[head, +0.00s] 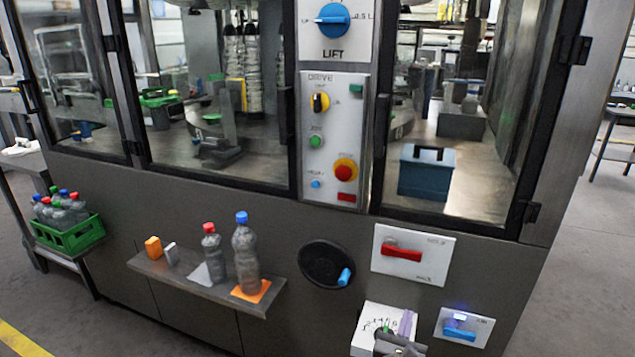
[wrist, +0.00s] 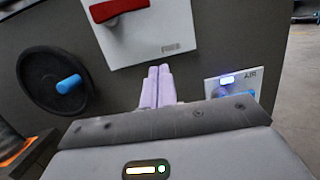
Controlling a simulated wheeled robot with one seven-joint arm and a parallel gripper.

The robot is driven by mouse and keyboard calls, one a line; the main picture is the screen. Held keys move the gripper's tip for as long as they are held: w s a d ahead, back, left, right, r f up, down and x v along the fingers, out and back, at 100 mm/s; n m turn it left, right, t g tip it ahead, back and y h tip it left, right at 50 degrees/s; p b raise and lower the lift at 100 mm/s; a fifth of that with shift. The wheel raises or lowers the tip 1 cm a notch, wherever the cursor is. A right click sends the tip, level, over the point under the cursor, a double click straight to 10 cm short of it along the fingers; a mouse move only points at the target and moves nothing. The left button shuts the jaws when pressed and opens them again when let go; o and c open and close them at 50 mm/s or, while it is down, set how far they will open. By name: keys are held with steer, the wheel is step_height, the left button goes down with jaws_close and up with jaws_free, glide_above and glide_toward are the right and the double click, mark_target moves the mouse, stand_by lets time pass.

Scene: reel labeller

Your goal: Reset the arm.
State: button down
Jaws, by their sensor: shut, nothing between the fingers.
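My gripper (wrist: 158,72) shows in the wrist view with its two pale purple fingers side by side and touching, shut with nothing between them. In the head view, my gripper (head: 408,318) is at the bottom, right of centre, in front of the machine's lower panel. It is below the red lever (head: 401,252) on its white plate and left of the blue AIR switch (head: 460,333). In the wrist view the fingertips are below the lever plate (wrist: 150,42) and left of the AIR plate (wrist: 240,80). Most of my arm is out of view.
A black handwheel (head: 318,262) with a blue knob is left of the lever. A shelf (head: 200,287) with two bottles juts out further left. A green bottle crate (head: 70,238) stands at far left. Above are the DRIVE panel (head: 333,95) and the blue LIFT knob (head: 333,19).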

steer(key=s+d+f+m+g, duration=0.25)
steer(key=f+m+g, duration=0.2)
steer(key=m, duration=0.35)
steer(key=s+d+f+m+g, duration=0.1)
steer(key=s+f+m+g, duration=0.3)
steer(key=m+g, duration=0.25)
steer(key=s+a+m+g+y, duration=0.3)
steer(key=a+m+y, duration=0.3)
steer(key=a+m, duration=0.25)
steer(key=s+a+r+m+g+y, duration=0.1)
steer(key=s+a+r+m+y, duration=0.2)
steer(key=r, duration=0.4)
steer(key=s+a+r+m, duration=0.3)
steer(key=s+r+m, duration=0.1)
steer(key=r, duration=0.4)
step_height(320, 180, up, 20)
steer(key=p, duration=2)
steer(key=shift+s+d, duration=0.25)
steer(key=shift+s, duration=0.15)
